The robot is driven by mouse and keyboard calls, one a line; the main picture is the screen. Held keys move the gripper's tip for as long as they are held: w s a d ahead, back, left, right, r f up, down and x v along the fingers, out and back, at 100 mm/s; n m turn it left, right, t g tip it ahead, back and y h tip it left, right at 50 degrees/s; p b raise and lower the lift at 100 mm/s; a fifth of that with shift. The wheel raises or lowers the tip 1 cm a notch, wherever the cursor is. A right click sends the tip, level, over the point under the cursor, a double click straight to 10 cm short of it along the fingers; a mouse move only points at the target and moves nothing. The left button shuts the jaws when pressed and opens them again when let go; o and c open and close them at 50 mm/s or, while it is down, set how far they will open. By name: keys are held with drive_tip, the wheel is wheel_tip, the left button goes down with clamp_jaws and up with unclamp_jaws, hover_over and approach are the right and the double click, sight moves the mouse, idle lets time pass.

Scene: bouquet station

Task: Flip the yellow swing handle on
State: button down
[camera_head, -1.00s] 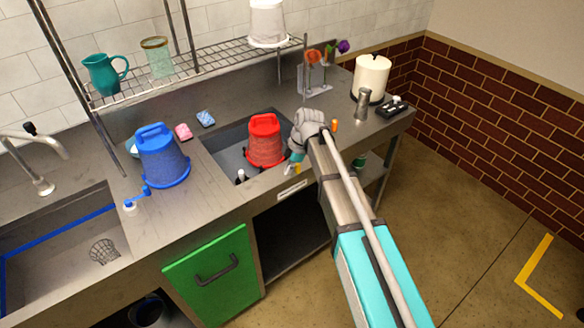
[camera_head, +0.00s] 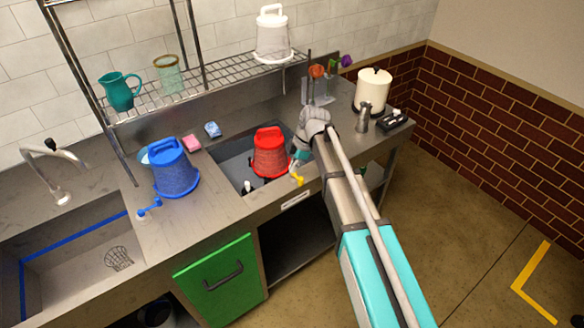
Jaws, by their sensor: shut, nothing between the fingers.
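The yellow swing handle (camera_head: 297,177) shows as a short, bent yellow piece at the front rim of the middle basin, just right of the red bucket. My gripper (camera_head: 298,160) is shut and empty, pointing down and left just above the yellow piece. From this view I cannot tell whether they touch. My wrist and forearm cover the counter behind and to the right, so the handle's mount is hidden.
A red bucket (camera_head: 270,153) stands in the basin (camera_head: 232,164), close left of my gripper. A blue bucket (camera_head: 175,172) and a small blue valve (camera_head: 148,210) are further left. A flower holder (camera_head: 318,92), white canister (camera_head: 372,90) and metal shaker (camera_head: 363,118) stand behind my arm.

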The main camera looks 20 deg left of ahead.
drive_tip(key=shift+p+v, duration=0.85)
drive_tip(key=shift+v, duration=0.4)
drive_tip(key=shift+w+a, duration=0.1)
drive_tip(key=shift+w, duration=0.05)
drive_tip(key=s+d+m+h, duration=0.1)
drive_tip(key=s+d+m, duration=0.2)
drive_tip(key=d+m, duration=0.5)
drive_tip(key=s+d+m+t+h, duration=0.1)
drive_tip(key=s+d+m, duration=0.3)
drive_tip(key=d, duration=1.4)
drive_tip(key=s+d+f+m+t+h, duration=0.1)
drive_tip(key=s+d+m, duration=0.3)
drive_tip(key=d+m, duration=0.8)
drive_tip(key=shift+s+d+m, duration=0.15)
drive_tip(key=shift+d+m, duration=0.15)
drive_tip(key=shift+d, duration=0.3)
